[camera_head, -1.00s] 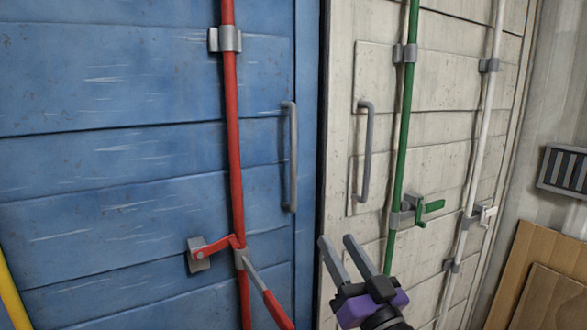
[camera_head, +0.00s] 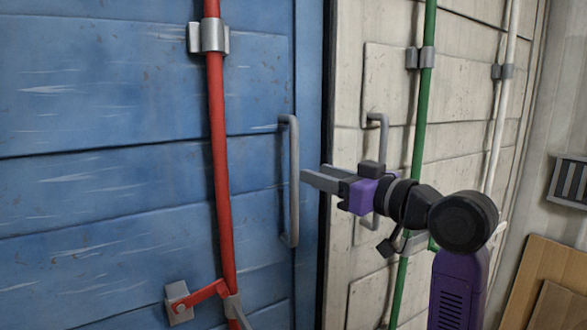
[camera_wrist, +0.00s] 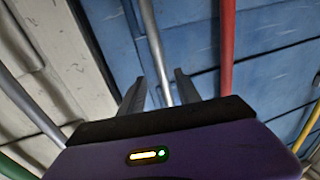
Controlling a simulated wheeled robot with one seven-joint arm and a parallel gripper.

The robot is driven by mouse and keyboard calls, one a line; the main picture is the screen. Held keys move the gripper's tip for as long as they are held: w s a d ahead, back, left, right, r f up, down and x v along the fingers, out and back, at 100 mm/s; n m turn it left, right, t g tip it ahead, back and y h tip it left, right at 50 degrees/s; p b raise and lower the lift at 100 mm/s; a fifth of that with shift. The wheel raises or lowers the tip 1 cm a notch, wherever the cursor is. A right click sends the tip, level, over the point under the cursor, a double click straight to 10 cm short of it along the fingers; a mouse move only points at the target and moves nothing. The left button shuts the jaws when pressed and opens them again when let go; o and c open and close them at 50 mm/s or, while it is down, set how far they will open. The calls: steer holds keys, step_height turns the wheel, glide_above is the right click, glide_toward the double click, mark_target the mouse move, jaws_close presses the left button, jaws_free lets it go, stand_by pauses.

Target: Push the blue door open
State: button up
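The blue door (camera_head: 120,185) fills the left of the head view, and its right edge lies flush beside the white door. Its grey vertical handle (camera_head: 293,200) is near that edge. My gripper (camera_head: 312,178) is just right of this handle, with its fingers pointing left at it. In the wrist view, my gripper (camera_wrist: 158,85) has its two fingers apart, and the blue door's handle (camera_wrist: 154,45) runs through the gap between them in the picture. I cannot tell whether the fingers reach around the handle or touch it.
A red rod (camera_head: 218,150) with a red lever (camera_head: 208,291) runs down the blue door. The white door (camera_head: 395,80) on the right has a grey handle (camera_head: 376,130), a green rod (camera_head: 424,120) and a white rod (camera_head: 497,120). Wooden boards (camera_head: 540,275) lean at the lower right.

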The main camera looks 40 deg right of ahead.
mark_target(297, 171)
steer(key=w, duration=0.2)
steer(key=w+p, duration=0.1)
steer(key=w, duration=0.2)
steer(key=w+p, duration=0.1)
steer(key=w, duration=0.1)
steer(key=shift+w+d+f, duration=0.1)
steer(key=shift+w+f, duration=0.2)
steer(key=shift+w, duration=0.05)
jaws_close()
stand_by(1.2)
